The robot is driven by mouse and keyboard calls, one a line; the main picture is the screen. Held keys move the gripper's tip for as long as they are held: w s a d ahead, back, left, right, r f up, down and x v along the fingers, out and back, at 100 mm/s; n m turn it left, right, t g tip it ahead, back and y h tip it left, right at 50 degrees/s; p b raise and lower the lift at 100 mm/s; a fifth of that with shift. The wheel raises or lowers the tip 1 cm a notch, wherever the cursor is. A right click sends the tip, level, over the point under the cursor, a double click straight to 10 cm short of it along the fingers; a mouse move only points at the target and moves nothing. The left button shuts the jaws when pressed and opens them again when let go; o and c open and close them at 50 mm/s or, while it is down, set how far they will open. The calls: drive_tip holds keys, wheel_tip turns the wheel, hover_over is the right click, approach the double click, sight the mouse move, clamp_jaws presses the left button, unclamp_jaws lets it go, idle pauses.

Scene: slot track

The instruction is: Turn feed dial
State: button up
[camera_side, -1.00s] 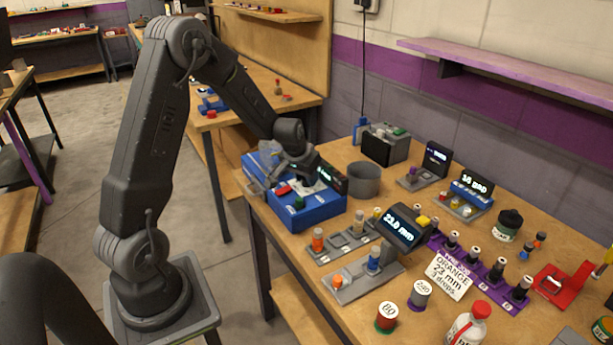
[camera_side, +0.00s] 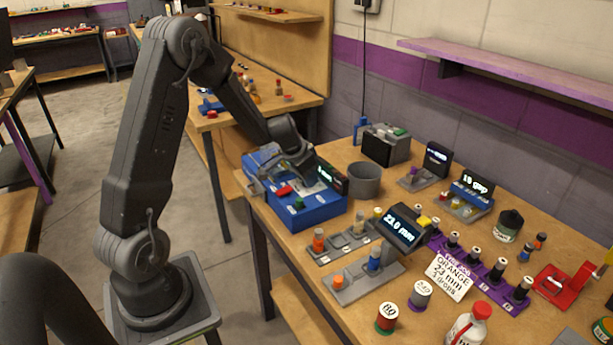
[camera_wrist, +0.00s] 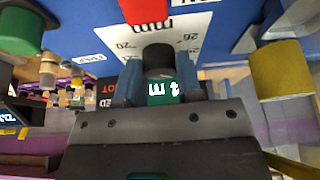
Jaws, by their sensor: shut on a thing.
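The blue machine (camera_side: 312,213) stands at the table's left end in the side view. Its white dial plate with printed numbers (camera_wrist: 185,45) shows in the wrist view. A dark round dial knob (camera_wrist: 158,58) sits on that plate. My gripper (camera_wrist: 160,85) is shut on the dial knob, one finger on each side of it. In the side view my gripper (camera_side: 300,172) is over the machine's top, and the knob is hidden there. A small green display with white characters (camera_wrist: 164,88) shows just behind the knob; its text is not clear.
A red button (camera_side: 284,190) and a green button (camera_side: 299,202) sit on the machine near my gripper. A grey cup (camera_side: 364,180) stands close to its right. A display (camera_side: 402,228) reading about 22.0 mm and a sign (camera_side: 450,274) saying orange, 23 mm stand farther right.

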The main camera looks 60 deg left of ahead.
drive_tip(key=o, duration=0.9)
drive_tip(key=shift+o, duration=0.2)
drive_tip(key=shift+r, duration=0.1)
drive_tip(key=v, duration=1.3)
drive_tip(key=shift+s+r, duration=0.15)
drive_tip(key=shift+r, duration=0.15)
drive_tip(key=shift+c, duration=0.2)
